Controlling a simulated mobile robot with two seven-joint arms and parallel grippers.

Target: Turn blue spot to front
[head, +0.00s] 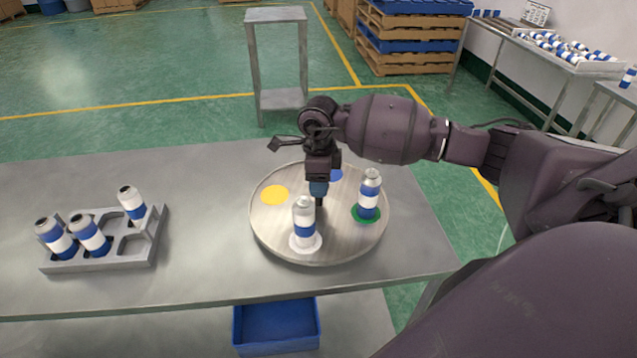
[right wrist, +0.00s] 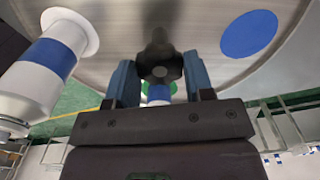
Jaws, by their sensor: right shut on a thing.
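A round turntable (head: 275,225) lies on the grey table. Its yellow spot (head: 275,195) is bare at the left. Its blue spot (head: 336,175) is at the back, partly behind my right gripper, and it shows bare in the right wrist view (right wrist: 249,34). A can (head: 303,222) stands upright on the white spot (head: 305,248) at the front. Another can (head: 369,193) stands on the green spot (head: 366,217) at the right. My right gripper (head: 319,190) points down at the turntable's middle, its blue fingers shut on the dark centre knob (right wrist: 158,62). My left gripper is out of view.
A grey rack (head: 105,260) with three cans stands on the table at the left. A blue bin (head: 275,325) is below the table's front edge. The table between rack and turntable is clear. A small metal stand (head: 278,60) is behind the table.

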